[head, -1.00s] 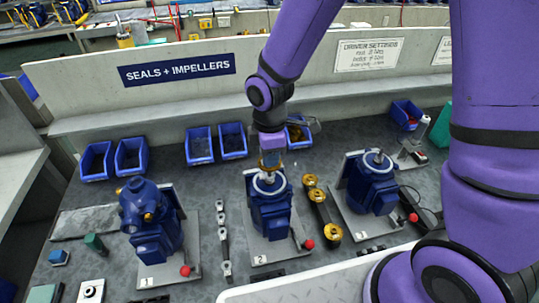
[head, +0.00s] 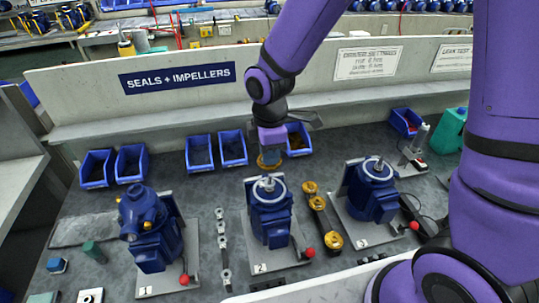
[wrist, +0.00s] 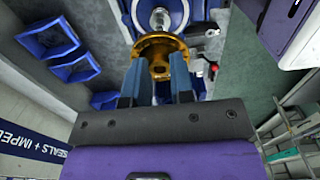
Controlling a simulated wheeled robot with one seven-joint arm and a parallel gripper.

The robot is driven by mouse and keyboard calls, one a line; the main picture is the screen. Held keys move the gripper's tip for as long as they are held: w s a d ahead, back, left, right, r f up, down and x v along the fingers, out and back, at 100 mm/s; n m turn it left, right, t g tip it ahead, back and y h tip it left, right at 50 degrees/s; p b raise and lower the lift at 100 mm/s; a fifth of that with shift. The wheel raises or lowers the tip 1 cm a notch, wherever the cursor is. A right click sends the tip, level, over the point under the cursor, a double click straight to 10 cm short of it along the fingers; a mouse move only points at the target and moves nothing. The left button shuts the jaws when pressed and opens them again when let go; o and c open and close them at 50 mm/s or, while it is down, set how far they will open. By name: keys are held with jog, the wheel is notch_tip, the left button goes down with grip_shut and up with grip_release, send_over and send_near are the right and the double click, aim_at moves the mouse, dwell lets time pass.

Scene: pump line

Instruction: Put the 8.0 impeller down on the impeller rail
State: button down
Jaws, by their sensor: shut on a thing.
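My gripper (head: 270,158) is shut on a brass impeller (wrist: 157,48), held in the air behind and above the shaft of pump 2 (head: 270,222). Its size marking cannot be read. In the wrist view the two jaws (wrist: 158,88) grip its near side, and the pale shaft end shows just beyond it. The impeller rail (head: 325,222) is a dark bar between pumps 2 and 3. Brass impellers sit on it: two at its far end (head: 310,187) and one at its near end (head: 333,241), with a bare dark stretch between.
Pump 3 (head: 370,192) stands right of the rail and pump 1 (head: 150,235) stands far left. A narrow rail of silver rings (head: 222,240) lies left of pump 2. Blue bins (head: 201,153) line the back. Red-knobbed levers (head: 310,253) stick up near the pumps.

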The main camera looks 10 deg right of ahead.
jog(key=shift+r, duration=1.35)
